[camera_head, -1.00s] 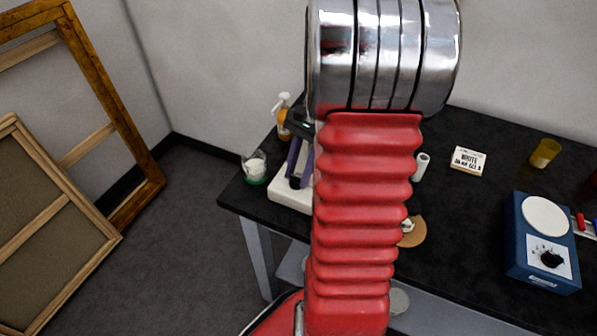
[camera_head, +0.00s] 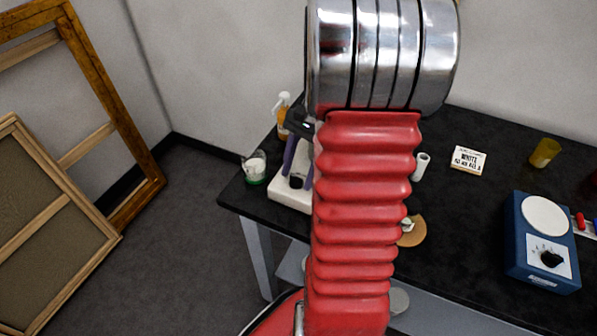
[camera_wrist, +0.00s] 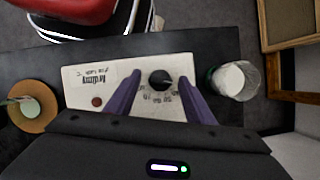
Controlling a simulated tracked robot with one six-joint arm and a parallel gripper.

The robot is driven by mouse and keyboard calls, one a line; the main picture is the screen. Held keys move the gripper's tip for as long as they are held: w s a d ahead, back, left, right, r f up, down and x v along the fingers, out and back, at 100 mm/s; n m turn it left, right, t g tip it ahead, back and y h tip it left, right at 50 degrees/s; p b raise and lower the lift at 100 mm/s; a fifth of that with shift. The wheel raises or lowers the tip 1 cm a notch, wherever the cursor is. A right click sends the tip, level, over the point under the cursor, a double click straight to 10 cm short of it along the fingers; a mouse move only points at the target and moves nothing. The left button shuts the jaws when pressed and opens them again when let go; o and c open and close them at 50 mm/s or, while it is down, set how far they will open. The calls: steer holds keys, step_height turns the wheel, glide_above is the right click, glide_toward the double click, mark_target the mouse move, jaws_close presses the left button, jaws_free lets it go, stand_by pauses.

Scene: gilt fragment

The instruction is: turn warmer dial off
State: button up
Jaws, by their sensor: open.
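The white warmer (camera_head: 290,200) lies on the black table's left end, partly hidden by my arm in the head view. In the wrist view its white top (camera_wrist: 80,76) shows printed lettering, a small red round spot and a black dial (camera_wrist: 160,80) with markings around it. My gripper (camera_wrist: 159,76) is open, with one purple finger on each side of the dial. In the head view my gripper (camera_head: 295,172) is over the warmer.
A glass of white stuff (camera_head: 254,168) stands left of the warmer, and an orange bottle (camera_head: 283,115) stands behind. A blue device (camera_head: 543,240) with its own black knob is at right. A round tan disc (camera_wrist: 33,105) lies beside the warmer.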

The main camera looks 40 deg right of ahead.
steer(key=v, duration=1.3)
steer(key=shift+d+r, duration=0.2)
steer(key=shift+r, duration=0.1)
steer(key=shift+w, duration=0.1)
steer(key=s+a+n+t+h, duration=0.2)
steer(key=a+n, duration=0.6)
steer(key=a, duration=0.7)
steer(key=s+a+n+t+h, duration=0.2)
steer(key=a+n+t, duration=0.2)
steer(key=a+n, duration=0.4)
steer(key=shift+s+a+r+n, duration=0.2)
steer(key=shift+s+a+n, duration=0.2)
steer(key=shift+a, duration=3.05)
